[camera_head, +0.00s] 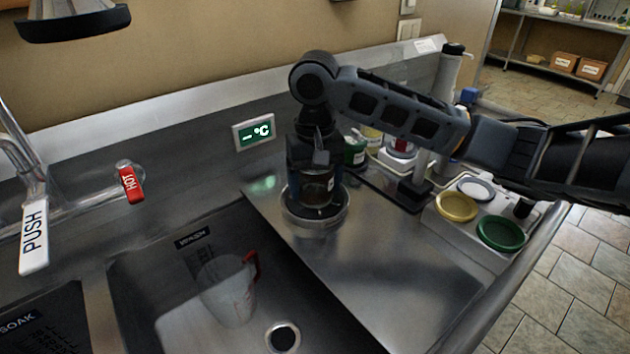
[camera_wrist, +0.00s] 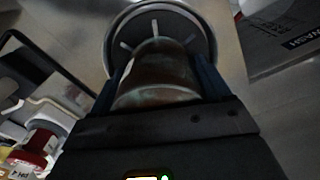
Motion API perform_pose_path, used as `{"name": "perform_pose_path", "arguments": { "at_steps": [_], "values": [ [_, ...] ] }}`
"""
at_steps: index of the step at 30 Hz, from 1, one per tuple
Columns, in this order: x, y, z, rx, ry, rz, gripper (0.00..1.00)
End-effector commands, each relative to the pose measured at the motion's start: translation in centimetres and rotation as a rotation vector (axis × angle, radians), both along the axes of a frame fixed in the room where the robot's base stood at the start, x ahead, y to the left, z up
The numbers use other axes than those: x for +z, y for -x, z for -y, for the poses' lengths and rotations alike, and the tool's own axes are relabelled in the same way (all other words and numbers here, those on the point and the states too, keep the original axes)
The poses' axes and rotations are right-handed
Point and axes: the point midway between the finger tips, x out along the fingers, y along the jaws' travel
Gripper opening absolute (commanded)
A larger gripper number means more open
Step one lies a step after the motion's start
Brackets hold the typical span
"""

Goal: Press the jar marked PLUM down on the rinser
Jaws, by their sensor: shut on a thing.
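My gripper (camera_head: 316,172) points down and is shut on a glass jar (camera_head: 317,189) with dark contents. The jar is upside down or upright, I cannot tell, and its label cannot be read. The jar is at the round metal rinser (camera_head: 326,216) set in the steel counter. In the wrist view the jar (camera_wrist: 158,72) sits between the fingers, over the spokes of the rinser (camera_wrist: 196,24). Whether the jar touches the spokes is not clear.
A sink basin marked WASH with a measuring jug (camera_head: 230,290) lies at left front. A red HOT tap (camera_head: 131,185) and a PUSH lever (camera_head: 34,238) stand further left. Lids, including a green lid (camera_head: 500,233), lie at right. Bare counter (camera_head: 400,270) is in front.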

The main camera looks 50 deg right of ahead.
Motion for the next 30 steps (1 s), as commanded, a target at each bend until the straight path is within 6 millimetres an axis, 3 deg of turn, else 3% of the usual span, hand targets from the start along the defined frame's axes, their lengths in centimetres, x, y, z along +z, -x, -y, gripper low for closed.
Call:
{"name": "perform_pose_path", "arguments": {
  "at_steps": [30],
  "values": [
    [-1.4,0.0,0.0,-0.001,-0.001,-0.001,0.41]
  ]
}}
